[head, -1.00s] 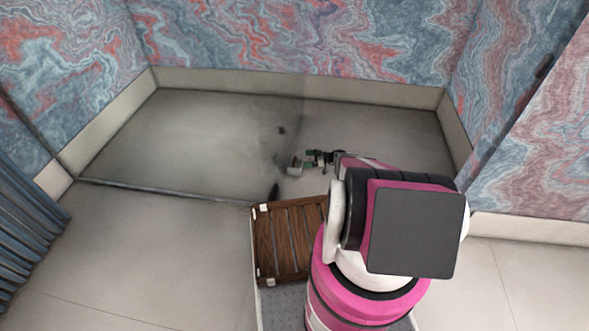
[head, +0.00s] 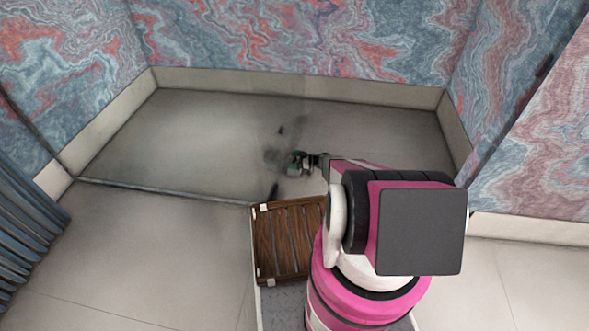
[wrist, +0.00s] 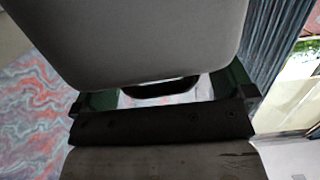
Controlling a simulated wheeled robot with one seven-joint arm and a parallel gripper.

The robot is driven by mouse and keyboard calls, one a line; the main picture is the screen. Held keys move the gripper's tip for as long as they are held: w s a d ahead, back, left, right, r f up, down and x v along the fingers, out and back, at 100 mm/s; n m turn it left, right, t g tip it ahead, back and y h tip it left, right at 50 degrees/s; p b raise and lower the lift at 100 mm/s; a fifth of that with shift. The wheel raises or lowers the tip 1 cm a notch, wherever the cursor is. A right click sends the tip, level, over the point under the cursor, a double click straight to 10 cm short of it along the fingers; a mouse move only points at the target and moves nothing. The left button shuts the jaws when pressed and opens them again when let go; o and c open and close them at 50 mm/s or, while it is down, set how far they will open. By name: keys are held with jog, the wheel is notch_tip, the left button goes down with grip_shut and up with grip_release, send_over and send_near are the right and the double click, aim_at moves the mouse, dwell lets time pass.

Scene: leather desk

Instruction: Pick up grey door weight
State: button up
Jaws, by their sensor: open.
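My gripper (head: 298,163) is small, dark and green in the head view, low over the middle of the floor-like grey surface. In the wrist view my gripper (wrist: 166,95) shows a dark bar with green parts standing apart at its two ends. It is open, and I see nothing clamped in it. A large, smooth, rounded grey form (wrist: 145,40) fills the top of the wrist view and hides part of the green pieces. I cannot tell whether it is the grey door weight. A dark curved piece lies between the green parts. In the head view no door weight can be told for sure.
The grey surface (head: 170,140) is mostly bare, with dark blurred patches near my gripper. A low pale border (head: 230,80) and marbled walls enclose it. A brown slatted wooden piece (head: 285,240) lies in front. A blue-grey curtain (head: 25,225) hangs at the left.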

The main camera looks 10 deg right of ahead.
jog(key=shift+x, duration=0.8)
jog(key=c, duration=1.5)
jog(key=shift+r, duration=0.1)
grip_shut()
